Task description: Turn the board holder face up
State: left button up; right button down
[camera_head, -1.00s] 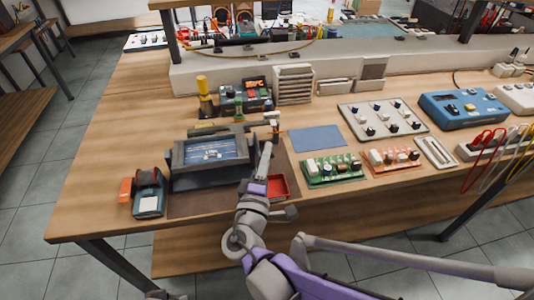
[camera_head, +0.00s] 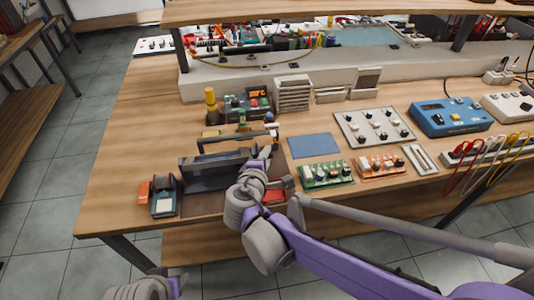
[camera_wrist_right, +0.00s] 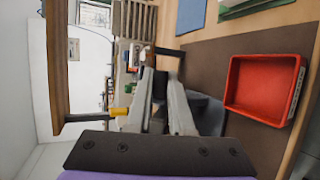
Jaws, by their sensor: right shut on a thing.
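The board holder (camera_head: 212,172) is a dark grey frame at the left of the bench, on a brown mat (camera_head: 205,205). In the head view it looks tilted, with a long dark bar raised along its far side. The blue face of its board does not show clearly. My right gripper (camera_head: 266,152) is at the holder's right end, shut on it; my wrist hides part of the grip. In the right wrist view the gripper's fingers (camera_wrist_right: 160,88) close around a dark part. Only a piece of my left arm shows at the bottom left; its gripper is out of view.
A red tray (camera_wrist_right: 265,88) lies close to my right gripper. An orange and grey device (camera_head: 164,195) stands left of the holder. Behind are a yellow-topped post (camera_head: 211,104) and a meter (camera_head: 247,104). Green (camera_head: 327,174) and orange (camera_head: 382,167) circuit boards lie to the right.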

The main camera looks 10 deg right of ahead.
dwell(0.4)
jog(key=c, duration=0.8)
grip_release()
jog(key=p+v, duration=0.1)
jog(key=v, duration=0.9)
jog(key=shift+s+r, duration=0.2)
jog(key=shift+s, duration=0.1)
jog(key=shift+a, duration=0.15)
